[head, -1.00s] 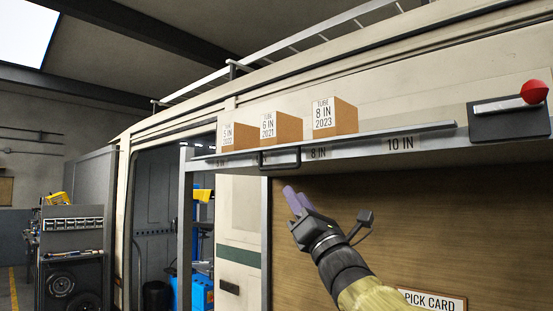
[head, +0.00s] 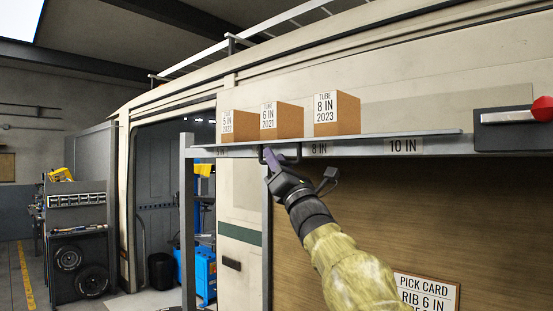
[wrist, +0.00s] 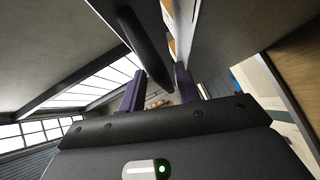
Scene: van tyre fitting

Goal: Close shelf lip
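The shelf lip (head: 350,150) is a long grey strip along the shelf front with size labels, "8 IN" and "10 IN" among them. A dark handle (head: 265,158) sits on it, left of the "8 IN" label. My gripper (head: 275,156) is raised to this handle from below, its purple fingers partly covering it. In the wrist view a dark bar (wrist: 145,45), likely the handle, runs between the two spread fingers (wrist: 160,88). The fingers are apart and not visibly pressed on the bar. Contact cannot be told.
Three tube boxes (head: 283,120) stand on the shelf behind the lip. A latch with a red knob (head: 543,108) is at the right end. A pick card (head: 427,292) hangs on the wood panel below. A grey post (head: 187,220) stands at left.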

